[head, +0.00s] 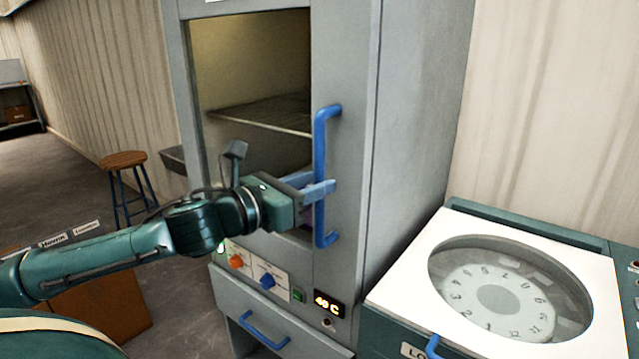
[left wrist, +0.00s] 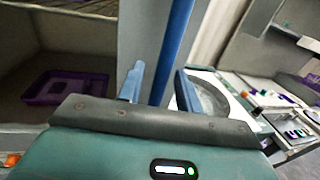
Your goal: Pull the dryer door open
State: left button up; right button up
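The dryer (head: 420,110) is a tall grey cabinet with a large window in its front, through which a wire rack shows. The door (head: 343,60) looks closed. Its upright blue handle (head: 321,145) is on the right side of the door and also shows in the left wrist view (left wrist: 177,40). My left gripper (head: 322,190) is at the lower half of the handle. In the left wrist view its two fingers (left wrist: 160,90) stand on either side of the bar, with visible gaps, so it is open around the handle. My right gripper is out of view.
A control panel with knobs (head: 257,272), a "40 C" display (head: 328,304) and a drawer with a blue handle (head: 264,330) are below. A white-topped machine with a round lid (head: 400,290) stands close at right. A stool (head: 123,160) stands at left. A purple tray (left wrist: 65,88) lies inside the dryer.

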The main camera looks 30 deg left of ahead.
pick_arm(q)
jog(key=shift+x, duration=0.8)
jog(key=shift+d, duration=0.1)
jog(key=shift+c, duration=0.5)
grip_shut()
